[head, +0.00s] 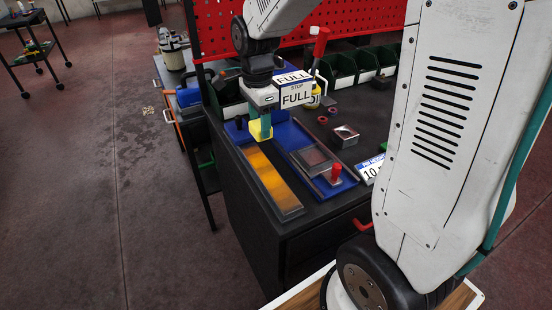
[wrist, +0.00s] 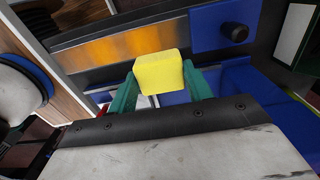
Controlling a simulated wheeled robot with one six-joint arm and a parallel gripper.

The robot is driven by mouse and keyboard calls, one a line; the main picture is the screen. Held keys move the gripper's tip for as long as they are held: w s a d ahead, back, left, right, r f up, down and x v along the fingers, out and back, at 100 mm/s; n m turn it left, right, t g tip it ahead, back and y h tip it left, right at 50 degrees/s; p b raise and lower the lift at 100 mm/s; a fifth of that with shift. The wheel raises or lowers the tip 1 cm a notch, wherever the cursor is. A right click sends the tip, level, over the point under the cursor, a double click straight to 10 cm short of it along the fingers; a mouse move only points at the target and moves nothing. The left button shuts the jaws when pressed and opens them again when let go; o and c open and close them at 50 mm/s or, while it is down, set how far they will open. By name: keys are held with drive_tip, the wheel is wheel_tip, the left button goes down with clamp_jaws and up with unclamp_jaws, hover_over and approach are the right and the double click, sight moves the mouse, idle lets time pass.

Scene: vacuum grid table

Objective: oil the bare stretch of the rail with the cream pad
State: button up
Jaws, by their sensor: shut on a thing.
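My gripper (head: 262,122) is shut on the cream pad (head: 260,131), a pale yellow block. In the wrist view the pad (wrist: 158,72) sits between my green fingers (wrist: 160,90). The rail (head: 290,208) is a long flat bar along the table's left side. Much of it has an amber-orange sheen, and its near end is dull grey.
A blue plate with a black knob (wrist: 235,32) lies beyond the rail's far end. A blue tray with a red-knobbed piece (head: 336,172) lies right of the rail. Signs reading FULL (head: 296,95) stand behind my gripper. A small metal box (head: 345,136) sits farther right.

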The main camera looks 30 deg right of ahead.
drive_tip(key=shift+r, duration=1.15)
